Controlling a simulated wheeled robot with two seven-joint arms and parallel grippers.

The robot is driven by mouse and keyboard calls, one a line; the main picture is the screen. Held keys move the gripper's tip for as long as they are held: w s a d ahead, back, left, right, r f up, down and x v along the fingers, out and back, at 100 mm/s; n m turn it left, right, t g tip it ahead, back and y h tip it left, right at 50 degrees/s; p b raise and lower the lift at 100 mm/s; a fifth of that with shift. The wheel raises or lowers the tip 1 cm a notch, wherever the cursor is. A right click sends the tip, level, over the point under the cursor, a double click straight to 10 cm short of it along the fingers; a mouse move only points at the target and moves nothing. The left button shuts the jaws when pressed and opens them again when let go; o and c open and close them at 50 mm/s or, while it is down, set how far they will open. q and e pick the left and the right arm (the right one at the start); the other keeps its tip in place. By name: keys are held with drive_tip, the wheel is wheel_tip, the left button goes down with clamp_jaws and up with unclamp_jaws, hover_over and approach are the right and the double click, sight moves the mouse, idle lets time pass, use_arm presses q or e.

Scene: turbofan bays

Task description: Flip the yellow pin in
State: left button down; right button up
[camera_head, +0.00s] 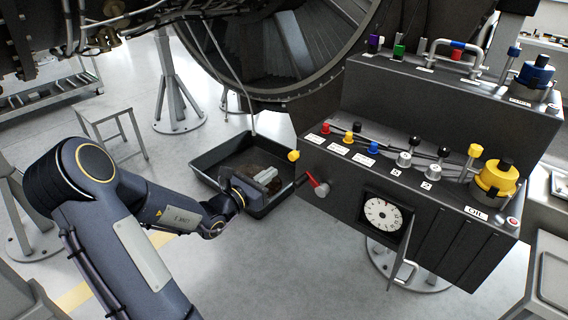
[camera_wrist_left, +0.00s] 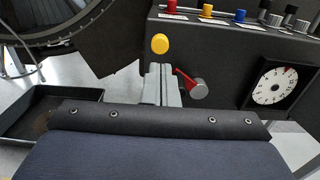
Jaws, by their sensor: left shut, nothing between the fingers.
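A round yellow knob (camera_head: 293,156) sits at the left end of the dark control console, low beside its front edge. In the left wrist view the yellow knob (camera_wrist_left: 160,43) is just beyond my fingertips. A small yellow-topped pin (camera_head: 348,138) stands upright on the console top between a red one and a blue one; it also shows in the left wrist view (camera_wrist_left: 207,10). My left gripper (camera_head: 269,178) is shut and empty, left of and below the yellow knob. In the left wrist view its grey fingers (camera_wrist_left: 161,72) are together, apparently apart from the knob. My right gripper is out of view.
A red lever (camera_head: 314,181) with a grey hub projects from the console front, close right of my left gripper. A dial (camera_head: 383,216) is further right. A black drip tray (camera_head: 210,170) lies behind and left. The engine cowl (camera_head: 280,60) is above.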

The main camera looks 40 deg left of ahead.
sight(291, 157)
use_arm(q)
drive_tip(key=w, duration=0.6)
drive_tip(key=shift+w+d, duration=0.35)
drive_tip(key=shift+w+d, duration=0.15)
drive_tip(key=shift+w, duration=0.9)
drive_tip(key=shift+r, duration=0.1)
